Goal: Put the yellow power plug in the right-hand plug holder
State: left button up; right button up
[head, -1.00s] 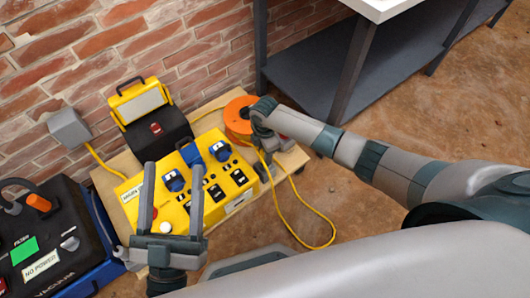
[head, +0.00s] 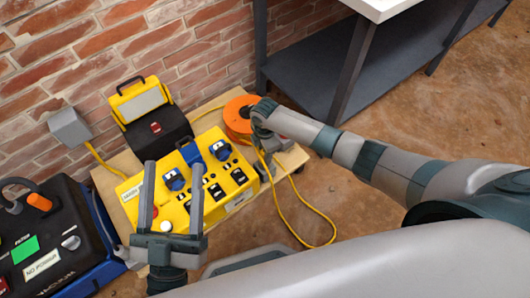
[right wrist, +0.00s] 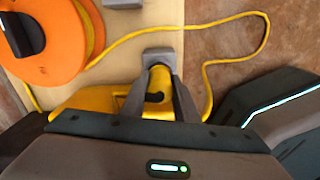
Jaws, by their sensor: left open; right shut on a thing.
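The yellow power plug (right wrist: 158,80) is between the fingers of my right gripper (right wrist: 155,92) in the right wrist view. The gripper is shut on it. A grey plug holder (right wrist: 159,54) is directly at the plug's far end; I cannot tell whether the plug is seated in it or only close to it. A second grey block (right wrist: 122,3) shows at the top edge. In the head view my right wrist hides the plug, and the right gripper (head: 268,145) is mostly hidden at the board's right end. My left gripper (head: 172,153) is open and empty, in front of the yellow socket box (head: 238,162).
An orange cable reel (head: 236,104) is close beside my right wrist. A yellow cable (head: 318,212) loops over the board's right edge onto the floor. A black and yellow lamp (head: 150,115), a vacuum (head: 75,220) and a dark shelf (head: 310,90) stand around. Floor at right is clear.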

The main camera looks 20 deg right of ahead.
jog(key=shift+f, duration=0.25)
dwell(0.3)
jog(key=o, duration=1.7)
jog(key=shift+c, duration=0.2)
